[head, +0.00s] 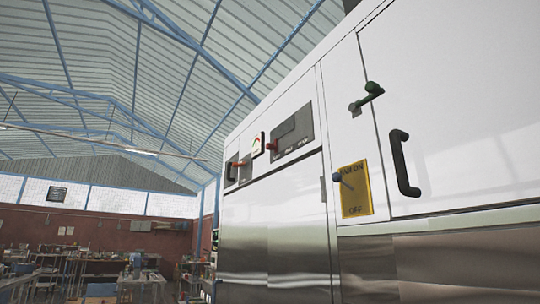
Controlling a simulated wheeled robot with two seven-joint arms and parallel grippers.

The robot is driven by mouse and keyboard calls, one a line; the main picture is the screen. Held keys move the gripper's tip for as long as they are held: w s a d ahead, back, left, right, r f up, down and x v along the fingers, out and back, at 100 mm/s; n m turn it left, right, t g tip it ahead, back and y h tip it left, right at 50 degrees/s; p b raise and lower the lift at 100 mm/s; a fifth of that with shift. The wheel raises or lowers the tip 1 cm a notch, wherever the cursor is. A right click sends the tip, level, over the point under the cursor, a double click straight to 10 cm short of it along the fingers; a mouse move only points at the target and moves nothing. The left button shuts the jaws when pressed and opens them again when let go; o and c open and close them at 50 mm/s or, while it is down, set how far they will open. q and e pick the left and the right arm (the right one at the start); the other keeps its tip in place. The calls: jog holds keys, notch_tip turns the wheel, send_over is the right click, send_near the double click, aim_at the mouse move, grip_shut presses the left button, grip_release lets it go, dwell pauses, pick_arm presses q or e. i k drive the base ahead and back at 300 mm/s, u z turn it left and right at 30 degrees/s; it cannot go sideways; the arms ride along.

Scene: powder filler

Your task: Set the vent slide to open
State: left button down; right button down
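The tall white and steel powder filler (270,205) fills the right side of the head view, seen at a tilt from below. No part of it can be clearly told as the vent slide. A yellow plate (357,203) on its front reads ON at the top and OFF at the bottom, and a dark-knobbed lever (341,178) sits at its upper left. Neither of my grippers is in view.
A black pull handle (400,163) sticks out from the white door (455,110). Farther left are a grey control panel (292,130), a gauge (258,144) and red-orange knobs. Cluttered workbenches (85,262) stand far off at lower left.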

aim_at(272, 145)
jog(key=u, duration=0.45)
jog(key=k, duration=0.6)
jog(key=u, duration=0.6)
jog(key=i, duration=1.3)
jog(key=z, duration=0.75)
jog(key=i, duration=0.95)
jog(key=z, duration=1.4)
jog(key=i, duration=0.45)
jog(key=z, duration=0.45)
